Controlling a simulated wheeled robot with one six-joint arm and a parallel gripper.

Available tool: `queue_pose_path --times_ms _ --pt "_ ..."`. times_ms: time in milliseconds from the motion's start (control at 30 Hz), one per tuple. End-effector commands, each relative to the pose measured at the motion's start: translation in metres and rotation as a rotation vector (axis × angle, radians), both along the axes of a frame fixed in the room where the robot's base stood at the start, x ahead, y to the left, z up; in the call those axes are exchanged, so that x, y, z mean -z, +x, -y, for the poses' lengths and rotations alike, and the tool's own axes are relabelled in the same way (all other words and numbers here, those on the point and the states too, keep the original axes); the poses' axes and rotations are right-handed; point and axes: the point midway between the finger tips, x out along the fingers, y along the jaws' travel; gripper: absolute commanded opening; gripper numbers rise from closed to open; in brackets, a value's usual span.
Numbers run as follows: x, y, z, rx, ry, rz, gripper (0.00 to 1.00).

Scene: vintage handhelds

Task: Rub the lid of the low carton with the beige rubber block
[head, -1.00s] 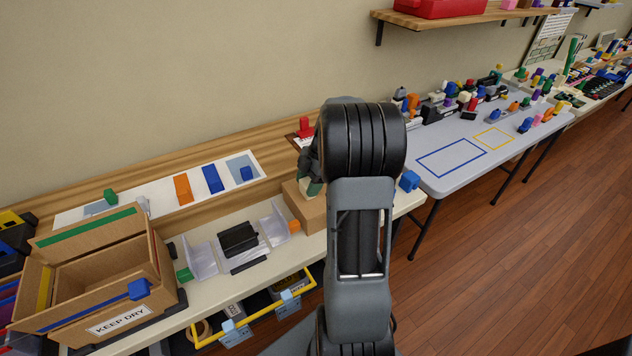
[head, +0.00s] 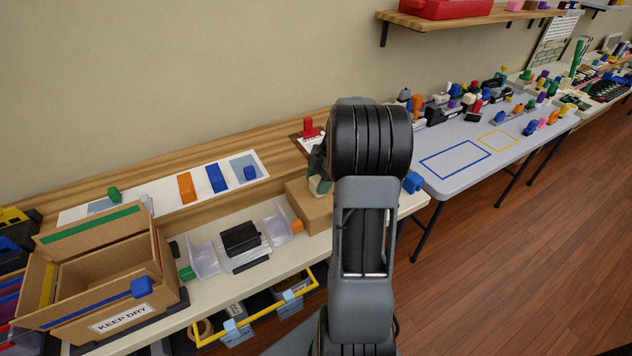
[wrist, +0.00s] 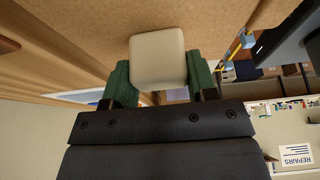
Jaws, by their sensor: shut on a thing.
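The low carton (head: 306,209) is a brown box on the bench in the head view, left of my arm. In the wrist view its brown lid (wrist: 75,38) fills the upper part. My gripper (wrist: 160,82) has green fingers on either side of the beige rubber block (wrist: 158,58) and is shut on it. In the head view my gripper (head: 319,180) is over the carton, partly hidden by my arm. The block is at the lid; I cannot tell whether it touches it. Part of the lid is hidden behind my arm.
An orange block (head: 297,226) stands close left of the carton, and a blue object (head: 412,182) is to its right. A black block (head: 240,238) lies between clear holders. An open KEEP DRY box (head: 120,318) is at the left. A red stamp (head: 310,129) stands on the back ledge.

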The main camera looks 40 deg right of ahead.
Motion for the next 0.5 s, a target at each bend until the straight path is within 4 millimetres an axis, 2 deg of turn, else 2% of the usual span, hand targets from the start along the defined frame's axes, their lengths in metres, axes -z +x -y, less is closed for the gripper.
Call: queue_pose_path --times_ms 267,500 --pt "-0.004 -0.001 0.001 0.001 -0.003 -0.002 0.07" --pt "-0.026 0.000 0.000 0.000 -0.003 0.000 0.07"
